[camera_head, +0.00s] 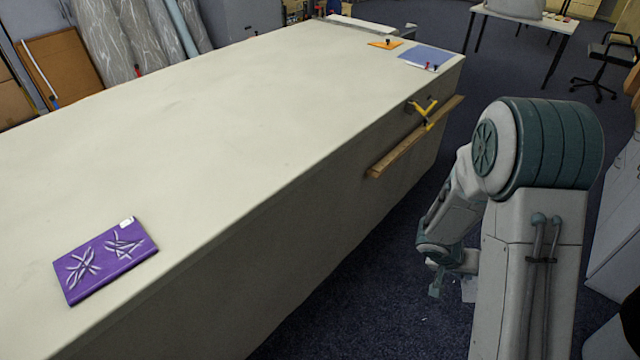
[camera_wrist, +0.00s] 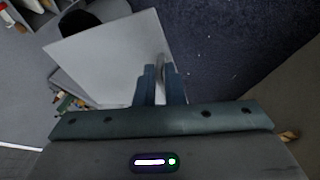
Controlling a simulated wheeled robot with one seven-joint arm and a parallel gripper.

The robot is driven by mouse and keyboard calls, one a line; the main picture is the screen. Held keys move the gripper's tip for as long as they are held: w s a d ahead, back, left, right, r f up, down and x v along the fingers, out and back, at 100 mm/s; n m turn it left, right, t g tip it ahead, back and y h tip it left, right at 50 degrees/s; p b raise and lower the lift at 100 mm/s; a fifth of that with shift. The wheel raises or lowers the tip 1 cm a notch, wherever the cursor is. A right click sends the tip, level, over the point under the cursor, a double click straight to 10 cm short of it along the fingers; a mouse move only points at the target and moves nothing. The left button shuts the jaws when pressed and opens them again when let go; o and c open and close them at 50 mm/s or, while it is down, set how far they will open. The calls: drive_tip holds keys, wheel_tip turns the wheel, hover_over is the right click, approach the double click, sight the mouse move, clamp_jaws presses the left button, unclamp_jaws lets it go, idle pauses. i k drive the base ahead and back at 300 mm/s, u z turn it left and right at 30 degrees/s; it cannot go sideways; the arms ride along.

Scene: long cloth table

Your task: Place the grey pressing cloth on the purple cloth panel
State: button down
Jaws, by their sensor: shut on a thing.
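The grey pressing cloth (camera_wrist: 108,58) is a flat, pale grey square in the wrist view, with one edge between the fingers of my gripper (camera_wrist: 161,72). My gripper is shut on it. In the head view my gripper (camera_head: 437,289) hangs low beside the table, over the dark floor, and a small pale piece of the cloth (camera_head: 469,289) shows next to my arm; the rest is hidden. The purple cloth panel (camera_head: 88,281) lies flat on the near left of the table, with pale crossed creases and a small white tag at its top right corner. Nothing lies over it.
The long pale table (camera_head: 210,130) is mostly bare. An orange cloth (camera_head: 385,44) and a blue panel (camera_head: 427,56) lie at its far end. A wooden rail (camera_head: 415,138) and a yellow tool (camera_head: 422,107) are on its right side. Fabric rolls (camera_head: 100,38) stand behind.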

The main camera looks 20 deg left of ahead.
sight(97, 254)
drive_tip(key=z, duration=0.3)
drive_tip(key=k, duration=0.35)
drive_tip(key=u, duration=2.6)
